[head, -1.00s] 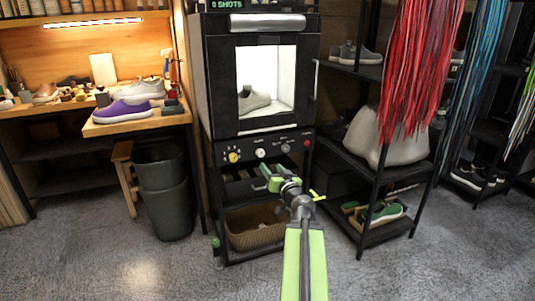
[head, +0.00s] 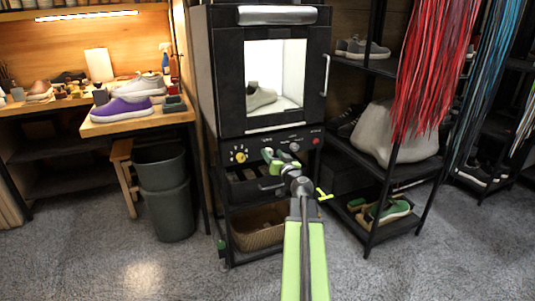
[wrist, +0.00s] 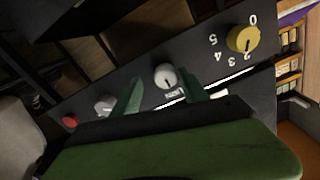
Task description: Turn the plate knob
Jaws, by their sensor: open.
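The oven-like cabinet's black control panel (head: 252,150) carries a yellow numbered knob (head: 239,156), a white knob hidden behind my gripper in the head view, a grey knob (head: 294,147) and a red button (head: 317,140). In the wrist view the white knob (wrist: 166,77) has a small label under it that I cannot read fully. My gripper (wrist: 161,78) is open, its green fingers pointing at the panel, one on each side of the white knob in the picture. I cannot tell whether they touch it. The yellow knob (wrist: 243,39) is to the right.
Below the panel are a dark drawer (head: 262,185) and a wicker basket (head: 258,228). A shelf rack (head: 372,160) with hanging laces stands close on the right. A grey bin (head: 166,195) and a workbench (head: 140,122) are on the left. The floor in front is clear.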

